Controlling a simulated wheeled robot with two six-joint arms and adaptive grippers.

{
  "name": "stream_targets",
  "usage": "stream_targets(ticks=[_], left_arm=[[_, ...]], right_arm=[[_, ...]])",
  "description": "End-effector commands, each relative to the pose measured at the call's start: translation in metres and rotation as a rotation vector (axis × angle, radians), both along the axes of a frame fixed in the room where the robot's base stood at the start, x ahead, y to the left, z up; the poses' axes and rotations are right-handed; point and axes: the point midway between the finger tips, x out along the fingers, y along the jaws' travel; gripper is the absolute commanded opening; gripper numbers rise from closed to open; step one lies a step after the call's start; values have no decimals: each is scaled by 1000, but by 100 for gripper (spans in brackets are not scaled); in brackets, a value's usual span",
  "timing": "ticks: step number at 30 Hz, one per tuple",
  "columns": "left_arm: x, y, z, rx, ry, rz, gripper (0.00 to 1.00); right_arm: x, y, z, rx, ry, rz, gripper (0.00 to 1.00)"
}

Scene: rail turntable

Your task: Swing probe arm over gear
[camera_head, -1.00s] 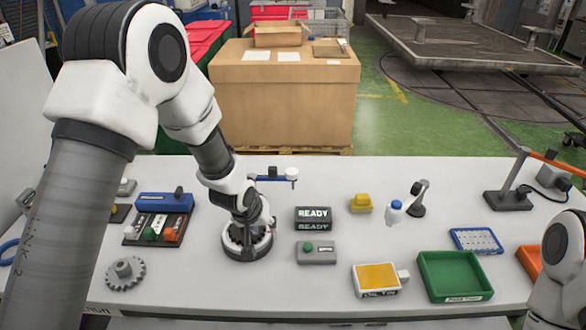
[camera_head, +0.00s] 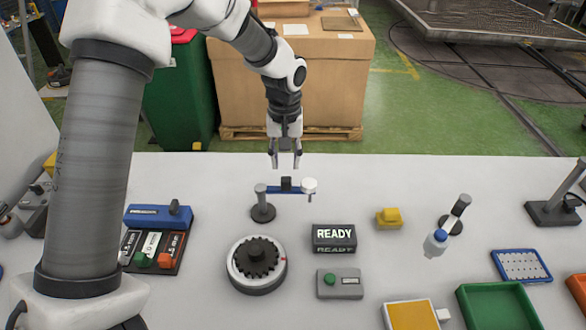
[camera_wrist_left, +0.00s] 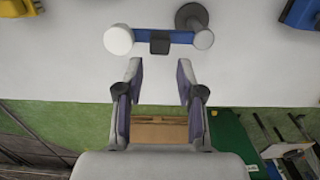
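The probe arm is a blue bar (camera_head: 290,190) on a grey post (camera_head: 262,205), with a black block on top and a white head at its right end. It points right, behind the gear, not over it. The dark gear (camera_head: 257,255) sits on a round turntable (camera_head: 250,284). My left gripper (camera_head: 285,165) is open and empty, pointing down just behind the bar. In the left wrist view the open fingers (camera_wrist_left: 159,72) face the bar (camera_wrist_left: 180,37) and its black block (camera_wrist_left: 159,43), apart from both. My right gripper is not in view.
A READY display (camera_head: 334,236) and a grey box with a green button (camera_head: 339,284) stand right of the turntable. A blue block (camera_head: 158,217) and a labelled tray are at left.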

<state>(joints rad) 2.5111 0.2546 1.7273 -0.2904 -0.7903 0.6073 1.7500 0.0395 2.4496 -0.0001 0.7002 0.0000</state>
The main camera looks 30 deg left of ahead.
Motion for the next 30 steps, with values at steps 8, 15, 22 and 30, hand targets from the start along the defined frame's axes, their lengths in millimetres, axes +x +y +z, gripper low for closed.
stream_targets(ticks=[8,15,22,30], left_arm=[[-1,0,-51,0,4,-2,38],[0,-1,-66,0,-1,-1,38],[0,-1,-66,0,-1,-2,0],[-1,-1,-66,0,-1,-8,0]], right_arm=[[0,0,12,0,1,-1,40],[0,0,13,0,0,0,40],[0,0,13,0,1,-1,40],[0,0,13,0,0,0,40]])
